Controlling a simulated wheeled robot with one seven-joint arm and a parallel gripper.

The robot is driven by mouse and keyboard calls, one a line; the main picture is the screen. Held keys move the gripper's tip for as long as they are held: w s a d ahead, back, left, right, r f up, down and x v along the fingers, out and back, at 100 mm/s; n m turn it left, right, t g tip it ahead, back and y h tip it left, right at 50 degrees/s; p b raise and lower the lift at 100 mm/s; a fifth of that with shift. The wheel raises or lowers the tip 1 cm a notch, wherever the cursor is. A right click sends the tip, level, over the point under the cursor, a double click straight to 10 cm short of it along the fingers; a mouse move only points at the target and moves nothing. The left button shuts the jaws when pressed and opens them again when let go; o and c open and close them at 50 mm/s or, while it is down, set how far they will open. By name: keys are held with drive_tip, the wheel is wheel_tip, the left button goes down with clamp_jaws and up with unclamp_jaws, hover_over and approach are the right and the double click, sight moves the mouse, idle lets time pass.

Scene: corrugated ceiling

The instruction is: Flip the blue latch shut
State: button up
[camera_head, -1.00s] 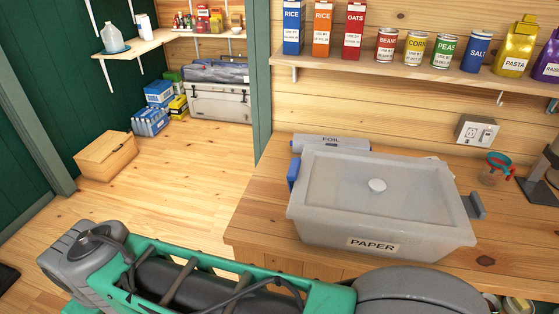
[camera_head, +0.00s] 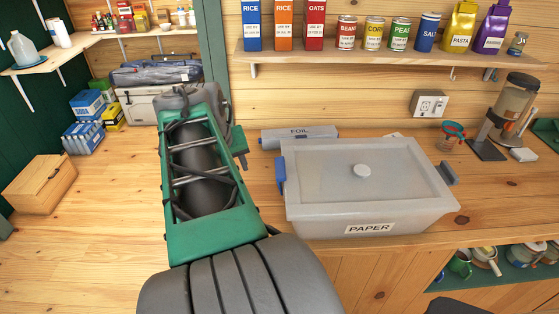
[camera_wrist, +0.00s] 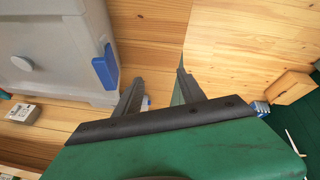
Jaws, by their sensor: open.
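The blue latch (camera_head: 281,173) is on the left side of a translucent grey lidded box (camera_head: 335,222) labelled PAPER on the wooden counter. The lid (camera_head: 390,178) with its round white knob lies on the box. In the wrist view the blue latch (camera_wrist: 105,68) is at the upper left, beside the box's side wall; how far it stands off the wall is hard to tell. My gripper (camera_wrist: 158,86) has its two dark fingers apart with nothing between them. The latch lies to the left of the fingers in that view, not touching them. In the head view my arm reaches forward, left of the box.
A foil box (camera_head: 300,133) lies behind the paper box. A grey latch (camera_head: 449,172) sticks out at its right side. A shelf (camera_head: 400,62) of cartons and cans runs above. Floor left of the counter is open.

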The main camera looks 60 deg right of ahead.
sight(280, 167)
drive_tip(key=s+d+r+m+g, duration=0.1)
drive_tip(key=s+d+r+m, duration=0.15)
drive_tip(key=s+d, duration=0.55)
drive_tip(key=shift+h, duration=0.3)
drive_tip(key=x, duration=0.5)
drive_tip(key=p+x, duration=0.1)
drive_tip(key=x, duration=0.1)
drive_tip(key=shift+a+f, duration=0.15)
drive_tip(key=shift+f, duration=0.3)
drive_tip(key=shift+c, duration=0.4)
clamp_jaws()
